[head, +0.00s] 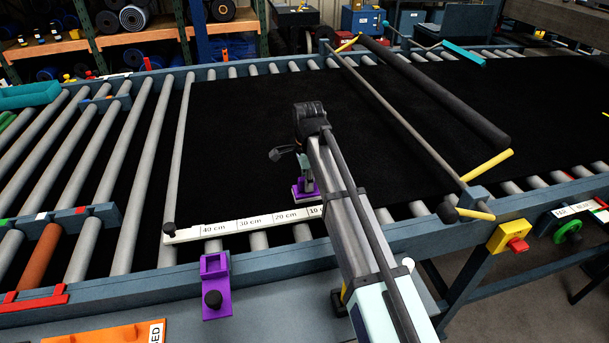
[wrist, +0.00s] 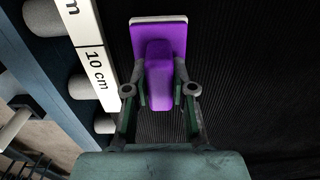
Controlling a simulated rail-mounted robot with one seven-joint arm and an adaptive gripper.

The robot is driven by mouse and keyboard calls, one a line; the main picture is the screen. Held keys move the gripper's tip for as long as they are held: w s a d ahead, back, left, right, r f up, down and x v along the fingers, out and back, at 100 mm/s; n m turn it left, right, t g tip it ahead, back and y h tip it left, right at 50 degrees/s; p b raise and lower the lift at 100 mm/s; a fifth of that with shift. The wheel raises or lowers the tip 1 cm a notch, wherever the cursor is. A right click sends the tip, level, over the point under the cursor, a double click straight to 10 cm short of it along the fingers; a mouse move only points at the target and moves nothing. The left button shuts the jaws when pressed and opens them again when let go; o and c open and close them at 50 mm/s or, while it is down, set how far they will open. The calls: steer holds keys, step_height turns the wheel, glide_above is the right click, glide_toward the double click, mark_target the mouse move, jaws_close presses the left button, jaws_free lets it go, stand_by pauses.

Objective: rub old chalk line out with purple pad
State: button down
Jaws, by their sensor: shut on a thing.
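The purple pad (wrist: 158,52) is in my gripper (wrist: 161,92), with both fingers shut on its handle in the wrist view. In the head view the pad (head: 305,189) sits low over the black belt (head: 250,130), just behind the white ruler near its 10 cm and 20 cm marks. My gripper (head: 304,170) is above it, partly hidden by my arm. A pale edge shows along the far end of the pad. I cannot tell whether the pad touches the belt. No chalk line can be made out on the belt in either view.
The white ruler (head: 245,226) lies along the belt's front edge and also shows in the wrist view (wrist: 94,50). A purple holder (head: 215,285) is on the front rail. A black roller bar (head: 440,95) with yellow levers crosses the belt at right. Bare rollers lie left.

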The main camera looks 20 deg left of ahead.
steer(key=shift+s+d, duration=0.7)
steer(key=shift+s, duration=0.35)
steer(key=r, duration=0.1)
steer(key=r+p, duration=0.1)
steer(key=r, duration=0.1)
steer(key=shift+w+a, duration=0.2)
steer(key=shift+w, duration=0.05)
steer(key=shift+r+p, duration=2)
steer(key=shift+r, duration=0.7)
steer(key=shift+s, duration=0.1)
